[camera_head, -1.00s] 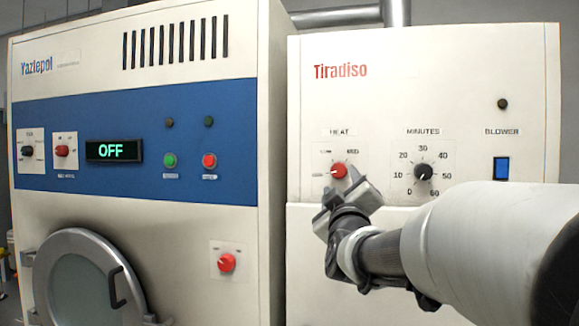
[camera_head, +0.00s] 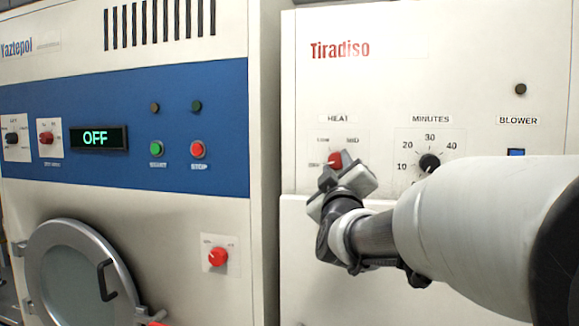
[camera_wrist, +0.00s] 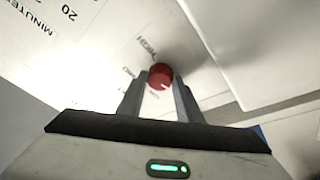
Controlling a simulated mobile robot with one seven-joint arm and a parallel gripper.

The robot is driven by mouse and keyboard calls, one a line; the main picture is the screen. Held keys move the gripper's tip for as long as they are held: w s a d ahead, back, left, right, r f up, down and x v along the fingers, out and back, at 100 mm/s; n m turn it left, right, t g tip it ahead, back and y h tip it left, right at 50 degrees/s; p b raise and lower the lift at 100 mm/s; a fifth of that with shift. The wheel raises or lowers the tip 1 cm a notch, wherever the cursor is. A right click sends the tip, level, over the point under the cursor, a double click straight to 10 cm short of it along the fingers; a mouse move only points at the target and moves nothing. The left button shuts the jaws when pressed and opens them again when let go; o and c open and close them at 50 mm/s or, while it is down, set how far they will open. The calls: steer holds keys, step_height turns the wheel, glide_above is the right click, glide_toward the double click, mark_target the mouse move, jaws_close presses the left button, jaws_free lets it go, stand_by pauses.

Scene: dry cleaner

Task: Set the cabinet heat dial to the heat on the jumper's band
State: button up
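The red heat dial (camera_head: 334,159) sits under the HEAT label on the white Tiradiso cabinet (camera_head: 430,80). A pale mark shows on the dial's lower right edge there. The jumper and its band are not in view.
The black minutes dial (camera_head: 429,162) is right of the heat dial, partly behind my arm. A blue blower switch (camera_head: 516,153) is farther right. The blue and white Yaztepol machine (camera_head: 225,130) stands at left, with its display (camera_head: 97,138) reading OFF.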

steer(key=c, duration=0.5)
steer(key=shift+f+m+b, duration=0.1)
steer(key=shift+m+b, duration=0.2)
steer(key=shift+b, duration=0.05)
steer(key=shift+a+f+m+h+b, duration=0.1)
steer(key=shift+m+h+b, duration=0.3)
steer(key=shift+m+b, duration=0.2)
steer(key=m+h+b, duration=0.1)
steer(key=m+b, duration=0.1)
steer(key=m, duration=0.2)
steer(key=shift+a+h, duration=0.1)
steer(key=shift+h, duration=0.3)
steer(key=m+h, duration=0.1)
steer(key=m, duration=0.2)
steer(key=m+g+h+b, duration=0.1)
steer(key=m, duration=0.2)
steer(key=shift+w+a+r+m+h, duration=0.15)
steer(key=shift+a+r+m+h, duration=0.05)
steer(key=shift+m+h, duration=0.2)
steer(key=shift+a+r+m+g+h, duration=0.1)
steer(key=shift+m+g+h, duration=0.45)
steer(key=shift+m, duration=0.95)
steer(key=shift+r+m+g+h, duration=0.1)
steer(key=shift+m+g+h, duration=0.45)
steer(key=shift+m, duration=0.95)
